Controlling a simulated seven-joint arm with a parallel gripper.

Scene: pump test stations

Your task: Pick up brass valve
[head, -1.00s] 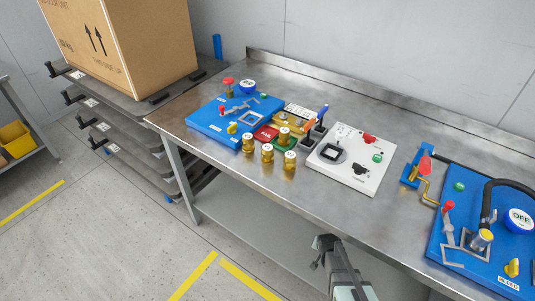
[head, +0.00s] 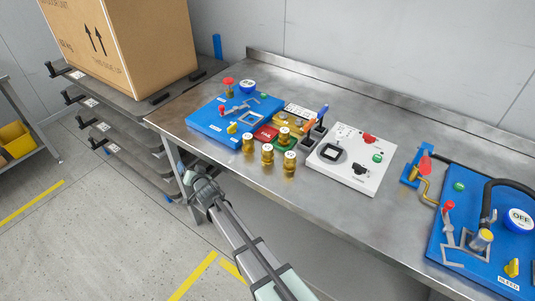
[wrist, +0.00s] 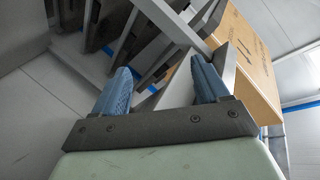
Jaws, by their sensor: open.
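Several brass valves with pale round tops stand upright on the steel bench in the head view. Three are near the front edge: a left one (head: 248,143), a middle one (head: 267,154) and a right one (head: 290,162). Another brass valve (head: 283,138) stands just behind, at the green and red blocks. My gripper (head: 190,180) is below and left of the valves, in front of the bench's front edge, apart from them. In the wrist view my gripper (wrist: 163,82) shows two blue ribbed fingers spread apart with nothing held. No valve shows in the wrist view.
A blue panel (head: 207,127) lies left of the valves and a white panel (head: 340,177) right of them. Another blue panel (head: 470,262) is at far right. A cardboard box (head: 150,55) sits on a dark rack at left. Bare bench (head: 300,207) lies in front.

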